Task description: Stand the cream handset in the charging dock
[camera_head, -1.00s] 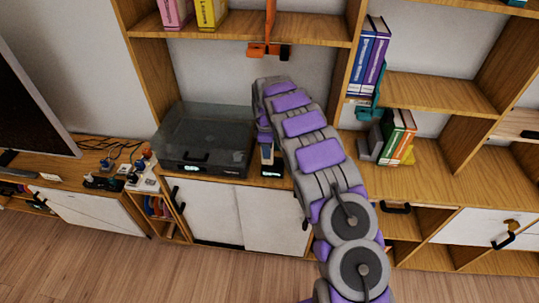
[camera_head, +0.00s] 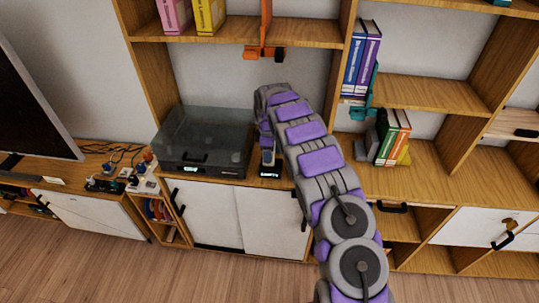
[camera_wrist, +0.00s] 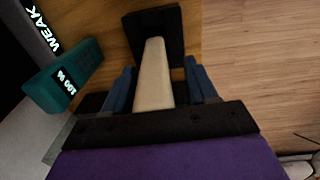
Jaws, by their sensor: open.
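The cream handset (camera_wrist: 152,75) shows in the wrist view as a long pale bar between my fingers. Its far end meets the black charging dock (camera_wrist: 172,22); I cannot tell if it is fully seated. My gripper (camera_wrist: 160,88) is open, with one blue finger on each side of the handset and a small gap beside it. In the head view the dock (camera_head: 270,171) stands on the low cabinet with a lit display too small to read surely. My arm hides the rest.
A dark box with a clear lid (camera_head: 205,135) stands close left of the dock. A teal device (camera_wrist: 62,75) with a lit display is left of my gripper in the wrist view. Books (camera_head: 392,138) stand to the right.

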